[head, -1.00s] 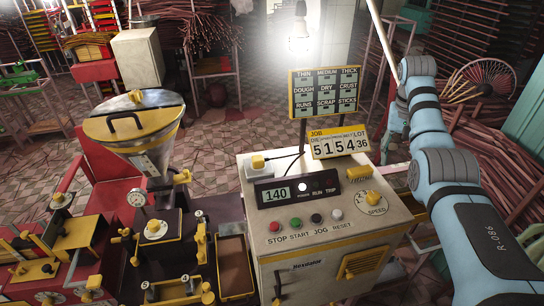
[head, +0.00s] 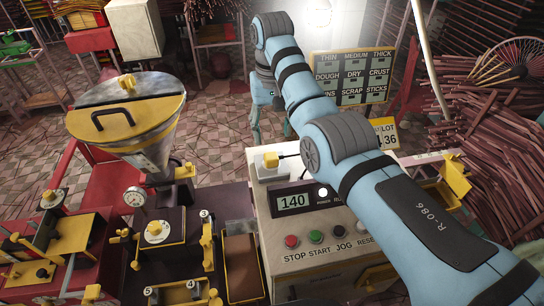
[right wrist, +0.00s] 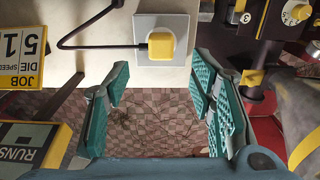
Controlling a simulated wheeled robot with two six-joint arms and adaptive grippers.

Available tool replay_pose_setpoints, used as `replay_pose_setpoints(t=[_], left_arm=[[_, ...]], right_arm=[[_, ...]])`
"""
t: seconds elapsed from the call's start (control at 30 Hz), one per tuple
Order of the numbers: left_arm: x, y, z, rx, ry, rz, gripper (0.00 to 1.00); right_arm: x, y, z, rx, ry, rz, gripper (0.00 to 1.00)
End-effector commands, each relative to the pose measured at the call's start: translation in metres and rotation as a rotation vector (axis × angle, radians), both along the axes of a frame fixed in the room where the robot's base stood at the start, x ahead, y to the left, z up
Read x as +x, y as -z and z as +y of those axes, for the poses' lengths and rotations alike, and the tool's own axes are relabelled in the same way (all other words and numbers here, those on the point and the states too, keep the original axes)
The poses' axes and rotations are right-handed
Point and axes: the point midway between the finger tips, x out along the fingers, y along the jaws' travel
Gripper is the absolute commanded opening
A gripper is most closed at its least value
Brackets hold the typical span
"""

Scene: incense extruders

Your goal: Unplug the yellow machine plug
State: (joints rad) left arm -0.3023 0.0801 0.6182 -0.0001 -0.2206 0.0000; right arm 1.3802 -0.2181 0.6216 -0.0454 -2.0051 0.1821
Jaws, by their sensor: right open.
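The yellow plug (head: 270,160) sits in a white socket plate (head: 258,166) at the back left of the cream control box (head: 310,228). In the right wrist view the yellow plug (right wrist: 161,46) is seated on the white plate (right wrist: 145,24), with a black cable running left from it. My right gripper (head: 270,132) is open and empty, just behind the plug. In the right wrist view its teal fingers (right wrist: 161,108) are spread wide, with floor between them, and the plug lies beyond their tips, untouched. My left gripper is out of view.
A display reading 140 (head: 293,201) and coloured buttons are on the control box. A metal hopper (head: 125,110) stands to the left.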

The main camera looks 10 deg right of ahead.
Motion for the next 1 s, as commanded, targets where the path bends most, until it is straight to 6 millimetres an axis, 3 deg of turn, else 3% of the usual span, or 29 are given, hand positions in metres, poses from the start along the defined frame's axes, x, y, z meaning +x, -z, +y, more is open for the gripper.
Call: replay_pose_setpoints(t=[0.23,0.7,1.0], left_arm=[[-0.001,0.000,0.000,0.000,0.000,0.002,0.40],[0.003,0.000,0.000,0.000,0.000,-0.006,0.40],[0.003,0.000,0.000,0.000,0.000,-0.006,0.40]], right_arm=[[0.000,0.012,-0.003,0.000,0.006,0.001,0.50],[-0.001,0.077,-0.009,0.000,0.017,0.002,0.50],[-0.001,0.091,-0.010,0.000,0.019,0.000,0.50]])
